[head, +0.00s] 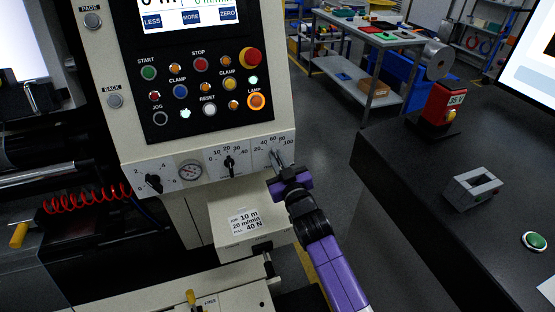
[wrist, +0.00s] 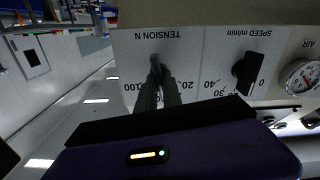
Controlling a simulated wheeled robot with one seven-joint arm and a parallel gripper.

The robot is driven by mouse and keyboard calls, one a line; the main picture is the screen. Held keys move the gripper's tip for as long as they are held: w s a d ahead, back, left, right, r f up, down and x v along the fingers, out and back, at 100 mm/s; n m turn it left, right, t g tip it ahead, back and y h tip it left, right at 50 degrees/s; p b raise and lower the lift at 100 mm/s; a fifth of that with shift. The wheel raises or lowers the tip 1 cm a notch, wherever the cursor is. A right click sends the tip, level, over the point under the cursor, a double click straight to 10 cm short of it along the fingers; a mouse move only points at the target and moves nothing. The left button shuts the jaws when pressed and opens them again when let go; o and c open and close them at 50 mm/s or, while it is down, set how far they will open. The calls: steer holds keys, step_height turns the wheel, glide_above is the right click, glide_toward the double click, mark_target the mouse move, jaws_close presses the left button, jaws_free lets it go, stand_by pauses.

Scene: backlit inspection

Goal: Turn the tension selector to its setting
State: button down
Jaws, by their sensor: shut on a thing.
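The tension selector (wrist: 156,66) is a dark knob on the pale panel, under the upside-down "TENSION N" label in the wrist view. Its scale runs from 20 to 100 in the head view; fingers cover some marks in the wrist view. My gripper (head: 279,161) reaches the panel's right end, with its fingers shut on the selector; they also show in the wrist view (wrist: 157,88). The knob is mostly hidden in the head view, and I cannot tell its exact setting. A job card (head: 244,221) below reads 10 m, 20 m/min, 40 N.
The speed selector (head: 230,166) sits left of the tension selector, then a round air gauge (head: 190,171) and another black knob (head: 153,183). Lit buttons (head: 180,91) fill the panel above. A dark bench (head: 400,163) stands right; floor shows between.

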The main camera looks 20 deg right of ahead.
steer(key=shift+a+n, duration=0.1)
steer(key=shift+n, duration=1.7)
steer(key=c, duration=1.5)
jaws_free()
steer(key=s+p, duration=0.1)
steer(key=s, duration=0.7)
steer(key=shift+p, duration=0.4)
steer(key=shift+w, duration=0.1)
